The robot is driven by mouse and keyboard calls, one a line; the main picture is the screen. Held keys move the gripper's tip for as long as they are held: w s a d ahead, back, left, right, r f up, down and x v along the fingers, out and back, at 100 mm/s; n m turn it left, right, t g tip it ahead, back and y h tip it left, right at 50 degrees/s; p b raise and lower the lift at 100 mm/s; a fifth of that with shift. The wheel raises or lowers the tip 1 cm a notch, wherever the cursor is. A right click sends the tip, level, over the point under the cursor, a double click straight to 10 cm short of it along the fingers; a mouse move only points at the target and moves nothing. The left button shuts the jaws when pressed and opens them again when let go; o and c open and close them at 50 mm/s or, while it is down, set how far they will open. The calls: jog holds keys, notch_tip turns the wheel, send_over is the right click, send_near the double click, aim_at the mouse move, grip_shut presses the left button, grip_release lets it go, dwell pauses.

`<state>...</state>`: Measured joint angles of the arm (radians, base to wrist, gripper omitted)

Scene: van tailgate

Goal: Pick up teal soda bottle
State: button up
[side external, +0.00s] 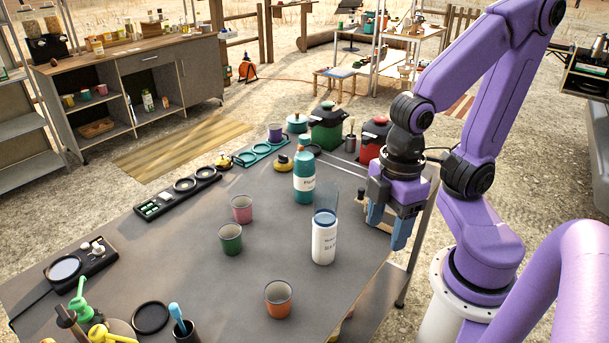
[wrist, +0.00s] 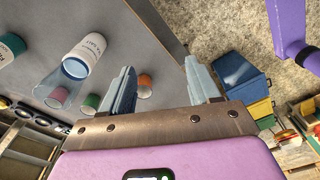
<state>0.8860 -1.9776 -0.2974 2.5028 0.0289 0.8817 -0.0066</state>
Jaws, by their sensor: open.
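The teal soda bottle (side external: 304,183) stands upright on the grey table, with a white label and a teal cap. In the wrist view a teal and white object (wrist: 8,48), likely this bottle, is cut off by the left edge. My gripper (side external: 388,225) is right of the bottle and apart from it, near the table's right edge, fingers pointing down. In the wrist view the gripper (wrist: 160,70) has its fingers wide apart with nothing between them.
A white bottle (side external: 323,242) with a clear vessel (side external: 325,198) at its top stands between bottle and gripper. Pink (side external: 242,208), green (side external: 230,239) and orange (side external: 278,298) cups stand nearby.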

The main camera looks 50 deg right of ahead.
jog(key=w+a+m+t+y, duration=0.1)
jog(key=w+a+m+y, duration=0.35)
jog(key=w+a, duration=0.4)
jog(key=w+m+t+h, duration=0.2)
jog(key=w+m+t, duration=0.65)
jog(key=w, duration=0.65)
jog(key=m+g+h, duration=0.1)
jog(key=m+h, duration=0.9)
jog(key=h, duration=0.4)
send_near(305, 138)
jog(key=x, duration=0.5)
jog(key=shift+w+d+f, duration=0.15)
jog(key=shift+w+f, duration=0.2)
jog(key=shift+x, duration=2.65)
jog(key=shift+s+d+r, duration=0.1)
jog(key=shift+r, duration=0.05)
grip_shut()
